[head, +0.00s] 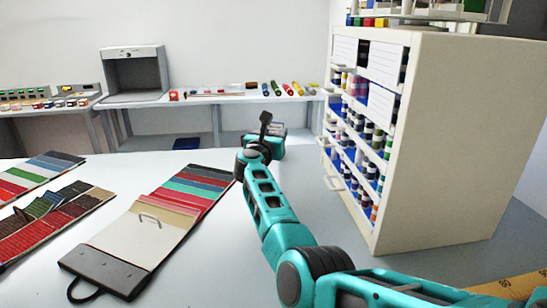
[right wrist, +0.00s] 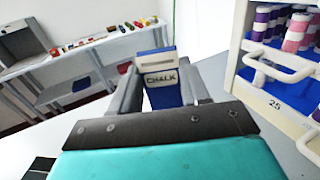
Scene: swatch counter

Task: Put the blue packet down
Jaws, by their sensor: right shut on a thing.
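The blue packet (right wrist: 160,93) shows in the right wrist view, with a pale band that reads CHALK. It sits between the two fingers of my right gripper (right wrist: 158,76), which is shut on it. In the head view my right gripper (head: 265,130) is at the far end of my teal arm, over the far part of the grey counter (head: 215,245). The packet is hard to make out there, and whether it touches the counter I cannot tell. My left gripper is in neither view.
A cream drawer cabinet (head: 450,150) with open shelves of bottles and spools stands right of my arm, its handles sticking out. Swatch boards (head: 130,245) lie on the counter at left. A back bench (head: 215,98) holds small coloured items. Bare counter lies between boards and cabinet.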

